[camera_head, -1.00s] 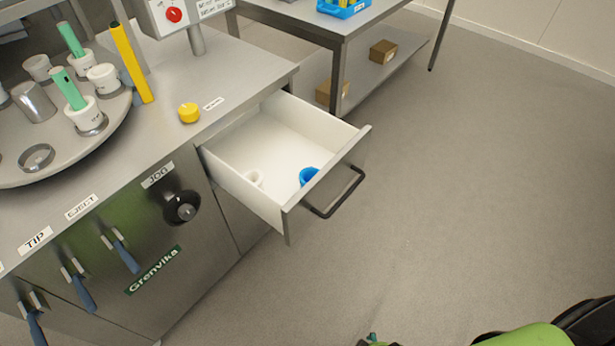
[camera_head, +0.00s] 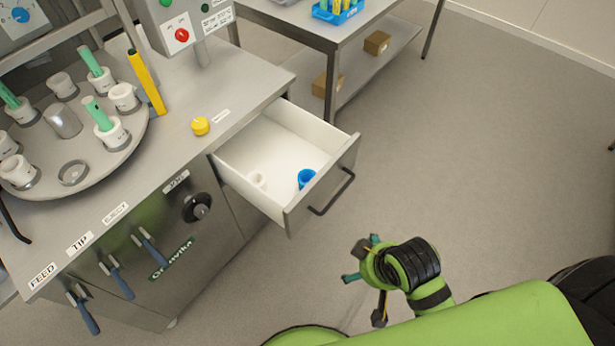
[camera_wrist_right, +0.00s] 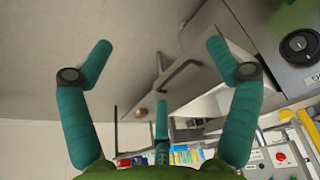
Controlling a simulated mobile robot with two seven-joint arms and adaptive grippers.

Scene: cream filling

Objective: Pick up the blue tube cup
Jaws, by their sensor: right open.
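The blue tube cup (camera_head: 306,178) stands in the open white drawer (camera_head: 290,142), near its front panel. The drawer's front and handle (camera_wrist_right: 185,70) show beyond the fingers there; the blue cup is hidden in that view. My left gripper is not in view.
The drawer's dark handle (camera_head: 332,194) sticks out toward the floor. A steel table (camera_head: 300,22) stands behind. The floor at right is clear.

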